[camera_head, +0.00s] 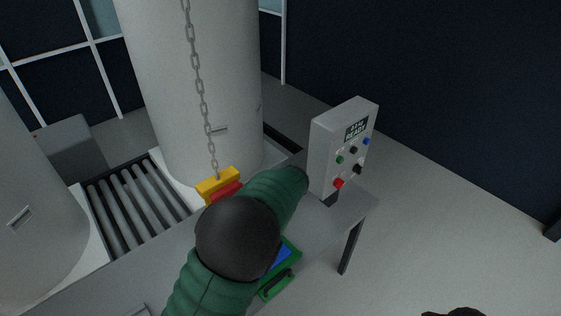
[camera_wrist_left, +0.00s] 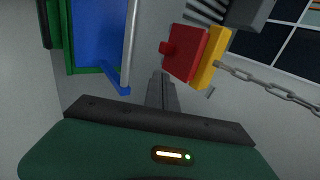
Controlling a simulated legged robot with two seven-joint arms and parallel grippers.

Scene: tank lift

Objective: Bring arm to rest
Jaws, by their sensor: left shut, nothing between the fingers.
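My left arm reaches in from the bottom of the head view, in green sleeves with a black joint. It ends beside the control box; its fingers are hidden there. In the left wrist view my left gripper (camera_wrist_left: 161,90) is shut and empty, with its fingers together. It points between a red and yellow block (camera_wrist_left: 195,57) on the right and a blue and green object (camera_wrist_left: 97,40) on the left, apparently touching neither.
A grey control box (camera_head: 335,135) with buttons and a small display stands on the table (camera_head: 345,208). A chain (camera_head: 200,90) runs down to the yellow and red block (camera_head: 217,184). A large tank (camera_head: 200,75) stands behind, near a roller conveyor (camera_head: 118,208).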

